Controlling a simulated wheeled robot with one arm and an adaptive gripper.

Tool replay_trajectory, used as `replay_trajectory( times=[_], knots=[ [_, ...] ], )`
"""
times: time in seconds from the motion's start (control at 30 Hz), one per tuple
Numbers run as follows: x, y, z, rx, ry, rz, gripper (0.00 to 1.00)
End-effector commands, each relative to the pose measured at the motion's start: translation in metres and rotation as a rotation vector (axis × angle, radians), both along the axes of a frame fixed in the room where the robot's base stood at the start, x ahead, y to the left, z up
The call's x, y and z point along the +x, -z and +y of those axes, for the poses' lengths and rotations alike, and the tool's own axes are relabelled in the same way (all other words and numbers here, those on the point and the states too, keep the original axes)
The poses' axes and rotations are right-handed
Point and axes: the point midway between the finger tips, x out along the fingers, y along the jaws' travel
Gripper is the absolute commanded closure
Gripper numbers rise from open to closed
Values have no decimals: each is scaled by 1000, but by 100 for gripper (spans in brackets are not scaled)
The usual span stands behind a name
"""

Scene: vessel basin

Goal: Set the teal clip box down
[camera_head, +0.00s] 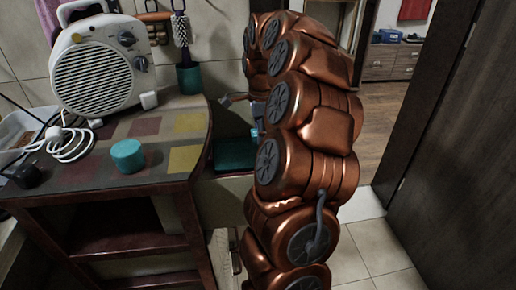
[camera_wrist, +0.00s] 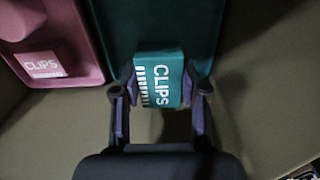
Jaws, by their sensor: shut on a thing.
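The teal clip box (camera_wrist: 172,66), with white CLIPS lettering and white stripes, is between the two fingers of my gripper (camera_wrist: 160,92) in the wrist view. My gripper is shut on it. Beyond the box lies a darker teal tray (camera_wrist: 129,22), and the box overlaps its near edge in the picture. I cannot tell whether the box touches it. In the head view my arm hides much of the gripper; a small bright teal patch (camera_head: 255,134) shows beside the arm, above a teal tray (camera_head: 236,153).
A pink tray (camera_wrist: 92,58) holding a pink CLIPS box (camera_wrist: 42,65) is left of the teal tray. In the head view a table (camera_head: 110,182) at left carries a white heater (camera_head: 103,68), cables and a teal round container (camera_head: 127,156). A dark door (camera_head: 446,170) stands at right.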

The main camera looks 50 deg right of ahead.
Motion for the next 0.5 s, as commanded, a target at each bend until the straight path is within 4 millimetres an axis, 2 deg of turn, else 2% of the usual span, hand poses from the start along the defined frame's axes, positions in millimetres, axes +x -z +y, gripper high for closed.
replay_trajectory(
  times=[0.5],
  knots=[
    [-1,52,0,1,1,1,97]
  ],
)
